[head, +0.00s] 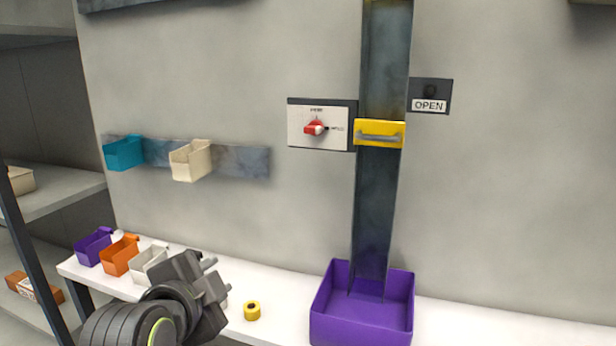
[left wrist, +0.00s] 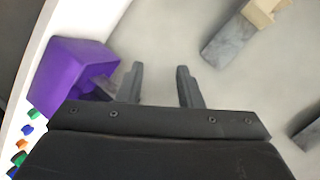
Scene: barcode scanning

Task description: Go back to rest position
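My left gripper (head: 212,276) is in the lower left of the head view, above the white bench and in front of the small bins. In the left wrist view its two fingers (left wrist: 160,84) are apart with nothing between them. Behind the fingers there is grey wall, and a purple bin (left wrist: 68,72) shows to their left. My right gripper is not in either view.
Wall bins, a red switch (head: 315,128) and an OPEN panel (head: 430,97) are above. A shelf (head: 60,190) stands left.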

